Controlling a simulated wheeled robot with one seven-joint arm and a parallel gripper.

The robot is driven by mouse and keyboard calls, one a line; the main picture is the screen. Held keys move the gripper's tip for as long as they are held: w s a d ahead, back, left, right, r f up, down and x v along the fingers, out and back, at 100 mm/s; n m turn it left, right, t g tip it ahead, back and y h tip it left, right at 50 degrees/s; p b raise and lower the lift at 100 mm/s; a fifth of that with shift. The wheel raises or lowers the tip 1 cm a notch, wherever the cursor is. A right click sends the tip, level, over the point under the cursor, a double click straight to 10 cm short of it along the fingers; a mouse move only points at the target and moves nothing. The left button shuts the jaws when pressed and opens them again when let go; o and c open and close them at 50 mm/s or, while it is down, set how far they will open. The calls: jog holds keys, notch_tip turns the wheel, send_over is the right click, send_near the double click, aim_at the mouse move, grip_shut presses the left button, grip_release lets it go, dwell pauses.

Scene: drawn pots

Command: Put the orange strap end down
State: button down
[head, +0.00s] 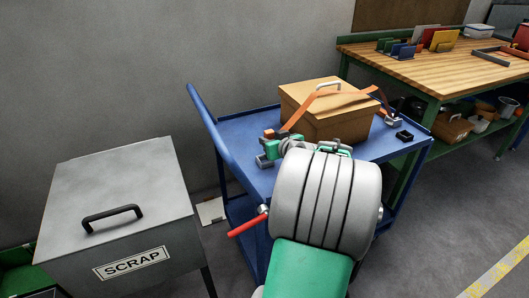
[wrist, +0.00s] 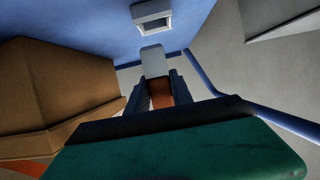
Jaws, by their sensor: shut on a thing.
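The orange strap (head: 300,112) lies over a brown cardboard box (head: 325,128) on the blue cart and runs down toward my gripper. My gripper (head: 270,143) is just left of the box, over the cart's left part. In the wrist view my gripper (wrist: 159,88) is shut on the orange strap end (wrist: 160,96). A pale grey piece (wrist: 152,60) shows just beyond the fingertips. A grey metal frame (wrist: 152,17) stands on the blue surface past it; it also shows in the head view (head: 265,161). My arm hides part of the cart.
The blue cart (head: 235,128) has a raised handle rail at left. A grey fitting (head: 393,119) and a small black block (head: 404,135) are at its right. A grey scrap bin (head: 120,200) stands left. A wooden workbench (head: 440,72) stands behind at right.

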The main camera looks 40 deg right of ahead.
jog(key=f, duration=0.1)
jog(key=w+f, duration=0.1)
jog(key=f, duration=0.3)
jog(key=shift+w+a+f+b, duration=0.1)
jog(key=shift+w+a+b, duration=0.1)
jog(key=shift+w+b, duration=0.15)
jog(key=c, duration=1.1)
grip_release()
jog(key=p+v, duration=0.1)
jog(key=v, duration=1.1)
